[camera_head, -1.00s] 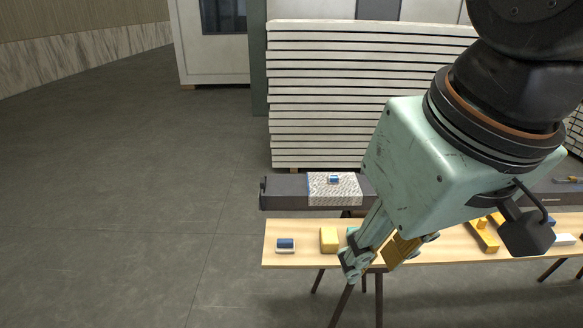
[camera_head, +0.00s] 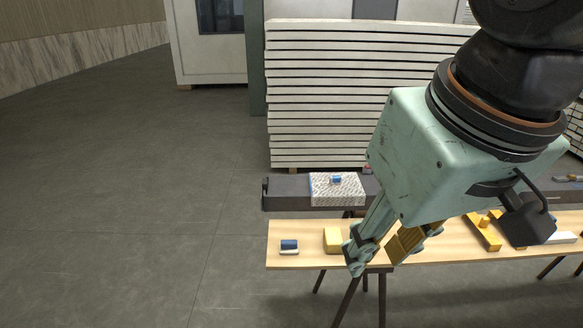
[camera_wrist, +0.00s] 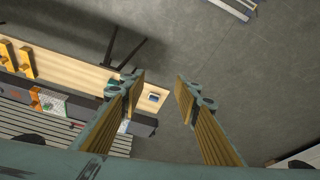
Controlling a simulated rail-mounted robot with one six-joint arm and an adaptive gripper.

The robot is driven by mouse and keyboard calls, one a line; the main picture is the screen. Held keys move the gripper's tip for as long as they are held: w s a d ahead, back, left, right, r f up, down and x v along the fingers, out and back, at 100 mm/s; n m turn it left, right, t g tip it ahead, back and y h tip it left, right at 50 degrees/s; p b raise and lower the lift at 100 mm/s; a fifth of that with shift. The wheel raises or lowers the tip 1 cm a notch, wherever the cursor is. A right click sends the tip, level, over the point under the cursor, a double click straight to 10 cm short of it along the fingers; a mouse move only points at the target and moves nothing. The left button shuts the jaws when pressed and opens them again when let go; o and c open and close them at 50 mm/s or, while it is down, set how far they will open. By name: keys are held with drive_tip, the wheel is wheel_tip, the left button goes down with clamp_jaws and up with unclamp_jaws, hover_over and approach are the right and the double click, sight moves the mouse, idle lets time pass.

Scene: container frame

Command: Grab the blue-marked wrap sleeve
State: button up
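A white patterned wrap sleeve (camera_head: 350,192) with a blue strip along its left edge sits around a dark beam (camera_head: 285,195) behind the table. A small blue-and-white piece (camera_head: 335,180) lies on top of it. My gripper (camera_head: 382,253) is in front of and to the right of the sleeve, over the table's front edge, pointing down. Its fingers are apart with nothing between them, as the wrist view shows (camera_wrist: 160,90). In the wrist view the beam runs at lower left, partly hidden by a finger. My arm hides the beam's middle in the head view.
The wooden table (camera_head: 305,258) holds a blue-and-white block (camera_head: 289,247), a yellow block (camera_head: 332,239) and yellow pieces (camera_head: 484,235) at right. A tall stack of white panels (camera_head: 350,90) stands behind the beam. The floor at left is free.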

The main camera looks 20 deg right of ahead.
drive_tip(key=w+d+r+m+p, duration=0.1)
drive_tip(key=w+r+m+p, duration=0.3)
drive_tip(key=w, duration=0.6)
drive_tip(key=m+g+p, duration=0.4)
drive_tip(key=m+p, duration=0.4)
drive_tip(key=m, duration=0.9)
hover_over(336, 176)
wheel_tip(336, 176, down, 24)
drive_tip(key=shift+d+f, duration=0.1)
drive_tip(key=shift+f, duration=0.05)
drive_tip(key=shift+f, duration=4.15)
drive_tip(key=shift+f, duration=0.15)
